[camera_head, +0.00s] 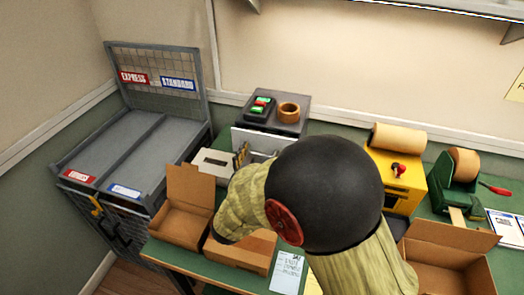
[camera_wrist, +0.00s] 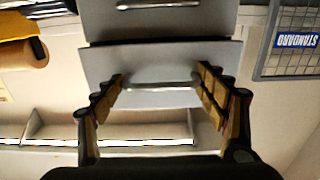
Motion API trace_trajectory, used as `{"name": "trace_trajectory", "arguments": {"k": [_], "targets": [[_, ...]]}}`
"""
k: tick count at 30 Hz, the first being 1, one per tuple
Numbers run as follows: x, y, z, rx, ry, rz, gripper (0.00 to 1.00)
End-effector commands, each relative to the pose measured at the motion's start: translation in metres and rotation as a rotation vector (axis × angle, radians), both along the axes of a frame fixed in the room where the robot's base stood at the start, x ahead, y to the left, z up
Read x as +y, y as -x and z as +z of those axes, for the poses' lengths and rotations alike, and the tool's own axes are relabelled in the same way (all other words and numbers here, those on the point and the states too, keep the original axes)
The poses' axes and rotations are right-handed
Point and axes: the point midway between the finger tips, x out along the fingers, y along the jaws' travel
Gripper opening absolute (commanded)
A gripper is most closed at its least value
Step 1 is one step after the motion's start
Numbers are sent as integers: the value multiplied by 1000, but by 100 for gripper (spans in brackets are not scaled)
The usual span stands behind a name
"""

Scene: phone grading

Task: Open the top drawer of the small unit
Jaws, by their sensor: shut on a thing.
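The small unit (camera_head: 293,127) is a dark box on the green bench, with light drawer fronts. Its top drawer front (camera_wrist: 160,65) fills the middle of the wrist view, with a metal bar handle (camera_wrist: 165,85). My gripper (camera_wrist: 160,97) has one gold-padded finger at each end of this handle and is shut on it. In the head view, the fingers of my gripper (camera_head: 241,157) show at the unit's front, partly hidden by my arm. The top drawer front seems to stand a little forward of the lower front (camera_wrist: 180,22); how far, I cannot tell.
A device with green buttons and a brown ring (camera_head: 289,111) sit on the unit. Open cardboard boxes (camera_head: 183,220) stand in front. The grey wire cage (camera_head: 150,140) is at left, a yellow dispenser (camera_head: 398,175) at right. My arm hides the bench middle.

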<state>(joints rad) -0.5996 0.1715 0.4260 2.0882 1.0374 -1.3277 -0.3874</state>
Motion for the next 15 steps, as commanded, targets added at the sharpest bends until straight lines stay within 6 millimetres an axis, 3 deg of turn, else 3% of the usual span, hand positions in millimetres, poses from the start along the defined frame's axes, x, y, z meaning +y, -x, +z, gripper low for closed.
{"name": "trace_trajectory", "arguments": {"k": [15], "targets": [[38,88,0,6,6,8,27]]}}
